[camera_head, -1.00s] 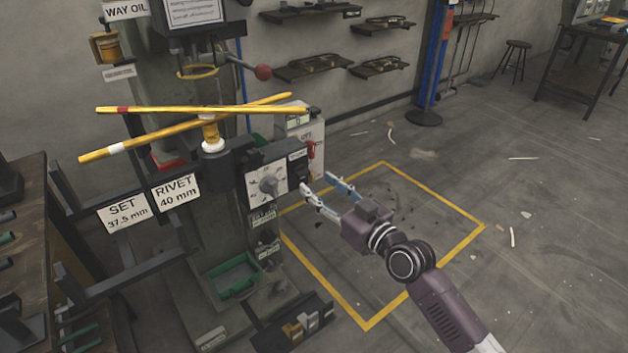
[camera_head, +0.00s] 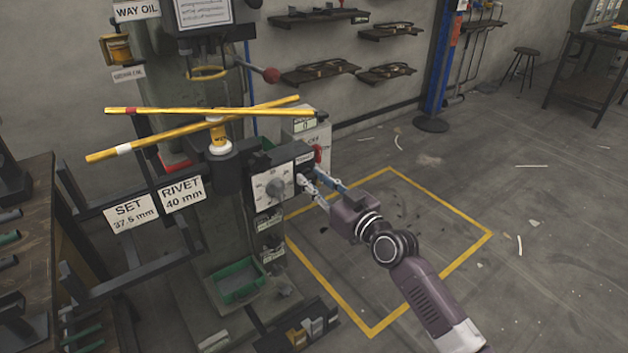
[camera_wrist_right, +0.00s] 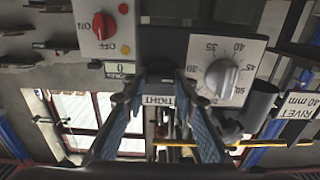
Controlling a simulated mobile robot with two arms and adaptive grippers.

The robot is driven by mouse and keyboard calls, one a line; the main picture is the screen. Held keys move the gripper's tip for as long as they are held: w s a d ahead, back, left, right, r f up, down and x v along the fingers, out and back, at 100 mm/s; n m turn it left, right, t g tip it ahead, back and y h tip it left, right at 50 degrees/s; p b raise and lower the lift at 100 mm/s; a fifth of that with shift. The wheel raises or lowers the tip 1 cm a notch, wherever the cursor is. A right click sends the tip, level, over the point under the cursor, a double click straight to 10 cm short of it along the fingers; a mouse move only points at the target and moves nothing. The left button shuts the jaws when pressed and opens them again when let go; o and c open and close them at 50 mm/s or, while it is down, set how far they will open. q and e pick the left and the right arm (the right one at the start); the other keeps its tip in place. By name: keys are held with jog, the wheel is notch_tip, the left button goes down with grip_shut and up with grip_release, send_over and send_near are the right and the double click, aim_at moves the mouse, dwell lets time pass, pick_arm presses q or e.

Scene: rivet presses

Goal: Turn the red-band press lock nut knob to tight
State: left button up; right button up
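The press column (camera_head: 225,235) carries two yellow bars; one has a red band (camera_head: 131,111), the other a white band. The dial also shows upside down in the right wrist view (camera_wrist_right: 224,77). Beside it is a dark block (camera_wrist_right: 165,50) with a TIGHT label (camera_wrist_right: 160,100) below it. My right gripper (camera_head: 310,186) is open at the block's right side, its blue-padded fingers (camera_wrist_right: 157,90) either side of the label. My left gripper is out of view.
A grey switch box with a red knob (camera_wrist_right: 104,26) and ON/OFF marks stands close to the fingers. SET 37.5 mm (camera_head: 130,213) and RIVET 40 mm (camera_head: 183,193) signs stick out at left. The yellow-outlined floor area (camera_head: 440,268) at right is clear apart from debris.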

jog(key=shift+c, duration=1.1)
